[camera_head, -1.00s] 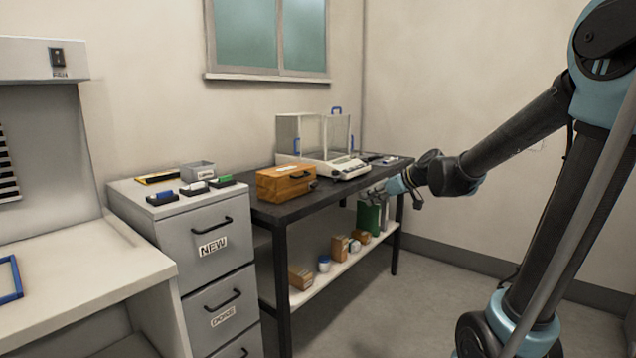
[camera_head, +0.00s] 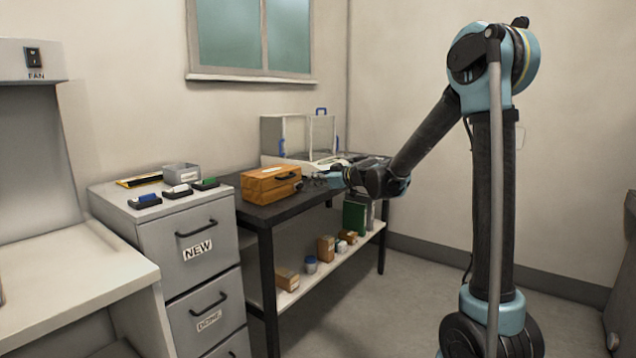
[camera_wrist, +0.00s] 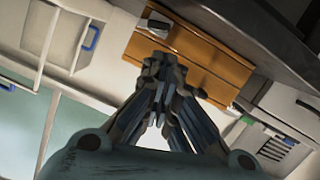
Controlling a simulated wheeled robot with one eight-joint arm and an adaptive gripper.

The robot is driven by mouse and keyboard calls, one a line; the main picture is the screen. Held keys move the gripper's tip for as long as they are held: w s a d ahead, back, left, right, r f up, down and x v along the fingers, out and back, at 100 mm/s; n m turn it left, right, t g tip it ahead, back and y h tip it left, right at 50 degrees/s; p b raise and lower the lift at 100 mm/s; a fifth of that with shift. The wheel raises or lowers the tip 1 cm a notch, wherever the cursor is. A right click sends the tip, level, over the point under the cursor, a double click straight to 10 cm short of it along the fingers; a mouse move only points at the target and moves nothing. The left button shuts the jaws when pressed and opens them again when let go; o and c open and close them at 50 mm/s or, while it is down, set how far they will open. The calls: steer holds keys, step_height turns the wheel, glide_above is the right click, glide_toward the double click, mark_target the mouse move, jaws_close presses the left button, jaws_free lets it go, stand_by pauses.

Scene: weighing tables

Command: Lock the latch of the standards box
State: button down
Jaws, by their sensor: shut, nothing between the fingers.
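The standards box is the orange-brown wooden box (camera_head: 262,189) on the dark table, its lid down. A dark fitting (camera_head: 286,177) shows on its front; I cannot tell whether its latch is locked. My gripper (camera_head: 309,181) is just right of the box, at about the height of its front, fingers shut and empty. In the wrist view the box (camera_wrist: 212,75) lies beyond my fingertips (camera_wrist: 160,62), with a dark and grey fitting (camera_wrist: 158,22) on its face. Whether the fingers touch the box cannot be told.
The glass-sided balance (camera_head: 297,140) stands behind the box on the dark table (camera_head: 262,214). A grey drawer cabinet (camera_head: 190,260) with small items on top stands to the left. Boxes and jars stand on the lower shelf (camera_head: 300,290). Floor is free at the front right.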

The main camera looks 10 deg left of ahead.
mark_target(300, 186)
steer(key=x, duration=0.7)
steer(key=shift+a, duration=0.1)
steer(key=shift+w+d, duration=0.1)
steer(key=shift+d, duration=0.15)
steer(key=shift+a, duration=0.25)
steer(key=shift+f, duration=0.1)
steer(key=shift+s+a+f+n, duration=0.1)
steer(key=shift+s+a+n, duration=0.15)
steer(key=shift+n, duration=0.35)
